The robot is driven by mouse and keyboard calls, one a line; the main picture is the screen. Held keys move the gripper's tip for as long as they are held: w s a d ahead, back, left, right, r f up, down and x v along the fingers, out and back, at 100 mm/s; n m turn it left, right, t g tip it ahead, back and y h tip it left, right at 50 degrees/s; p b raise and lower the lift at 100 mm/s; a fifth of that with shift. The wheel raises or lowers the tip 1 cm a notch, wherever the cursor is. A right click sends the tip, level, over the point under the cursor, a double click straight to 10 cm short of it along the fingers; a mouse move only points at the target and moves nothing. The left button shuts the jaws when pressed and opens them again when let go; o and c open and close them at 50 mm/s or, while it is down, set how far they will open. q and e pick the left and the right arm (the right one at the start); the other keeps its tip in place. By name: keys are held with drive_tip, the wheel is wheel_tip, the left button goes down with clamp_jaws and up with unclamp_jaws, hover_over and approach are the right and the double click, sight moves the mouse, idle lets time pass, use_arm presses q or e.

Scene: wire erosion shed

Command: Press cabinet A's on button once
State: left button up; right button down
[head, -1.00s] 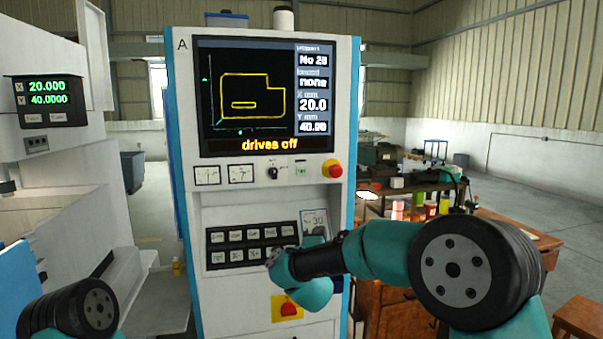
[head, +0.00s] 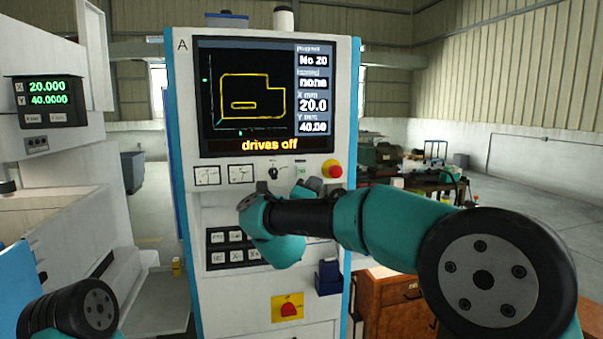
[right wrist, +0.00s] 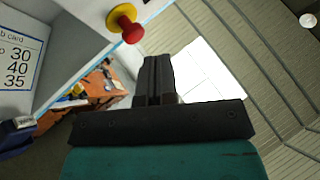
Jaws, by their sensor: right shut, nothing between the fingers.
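Cabinet A (head: 347,112) stands in front of me, with "drives off" on its screen (head: 248,90). A small green-marked control (head: 301,170), which looks like the on button, sits between the black rotary switch (head: 273,173) and the red mushroom knob (head: 332,169). My right gripper (head: 312,185) is just below this row, in front of the panel; its tips are hard to make out here. In the right wrist view its fingers (right wrist: 158,68) are shut and empty, with the red knob (right wrist: 126,23) up to their left. My left arm shows at lower left, its gripper out of view.
My right forearm covers part of the keypad (head: 222,257). A red switch on a yellow plate (head: 288,308) and a dark blue holder (head: 328,278) are lower on the cabinet. A wooden bench (head: 398,295) stands to the right. A white machine with a readout (head: 52,100) is at left.

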sight(305, 176)
drive_tip(key=shift+w+a, duration=0.25)
drive_tip(key=shift+w, duration=1.2)
drive_tip(key=shift+w+a, duration=0.25)
drive_tip(key=shift+w, duration=1.2)
drive_tip(key=shift+w+a, duration=0.25)
drive_tip(key=shift+w, duration=1.2)
drive_tip(key=shift+w, duration=0.1)
drive_tip(key=shift+w+a, duration=0.1)
drive_tip(key=shift+w, duration=0.15)
drive_tip(key=shift+w, duration=0.4)
drive_tip(key=shift+s, duration=0.8)
drive_tip(key=shift+s, duration=0.1)
drive_tip(key=s, duration=0.2)
drive_tip(key=s+d, duration=0.1)
drive_tip(key=s, duration=0.1)
drive_tip(key=shift+s, duration=0.4)
